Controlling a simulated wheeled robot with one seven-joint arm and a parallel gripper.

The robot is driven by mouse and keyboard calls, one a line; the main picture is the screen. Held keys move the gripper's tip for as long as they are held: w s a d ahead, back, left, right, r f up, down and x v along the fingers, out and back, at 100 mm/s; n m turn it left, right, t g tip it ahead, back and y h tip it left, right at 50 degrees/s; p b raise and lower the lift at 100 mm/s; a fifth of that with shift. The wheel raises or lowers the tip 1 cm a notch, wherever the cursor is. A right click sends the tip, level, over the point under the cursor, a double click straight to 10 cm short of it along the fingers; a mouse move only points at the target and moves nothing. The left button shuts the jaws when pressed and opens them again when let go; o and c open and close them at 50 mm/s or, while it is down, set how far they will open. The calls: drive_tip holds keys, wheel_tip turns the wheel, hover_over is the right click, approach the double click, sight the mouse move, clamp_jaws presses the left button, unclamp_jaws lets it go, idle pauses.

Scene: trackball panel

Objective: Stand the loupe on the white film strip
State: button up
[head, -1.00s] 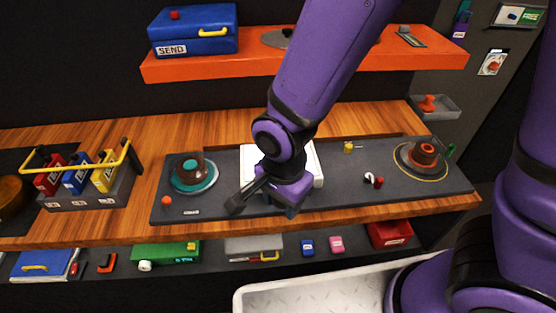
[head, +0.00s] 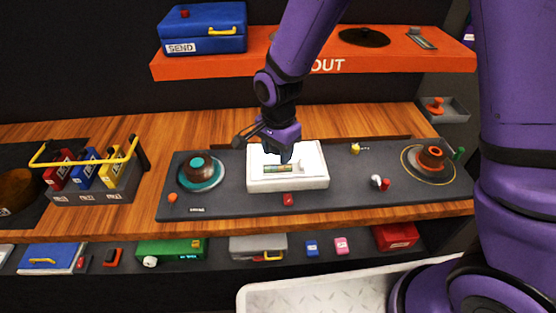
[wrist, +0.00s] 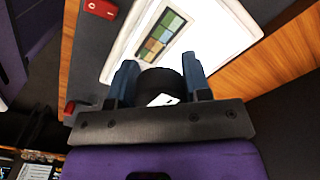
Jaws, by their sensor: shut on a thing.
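My gripper (wrist: 160,82) is shut on the loupe (wrist: 162,84), a dark round piece with a small white patch, held between the two blue-grey fingers. In the head view my gripper (head: 284,156) is over the white light box (head: 318,180), and the loupe is hardly visible there. The film strip (head: 276,169) lies on the box, with greenish and orange frames. In the wrist view the strip (wrist: 160,36) shows a pale border and lies just beyond the loupe. I cannot tell whether the loupe touches the box.
A red switch (head: 288,199) sits in front of the light box. The dark panel also holds a teal-ringed trackball (head: 201,172) at left, an orange knob (head: 431,157) at right, and small red and white pieces. An orange shelf (head: 200,66) runs behind.

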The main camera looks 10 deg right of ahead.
sight(278, 161)
drive_tip(key=shift+s+f, duration=0.1)
drive_tip(key=shift+f, duration=1.6)
drive_tip(key=shift+f, duration=0.1)
drive_tip(key=o, duration=0.9)
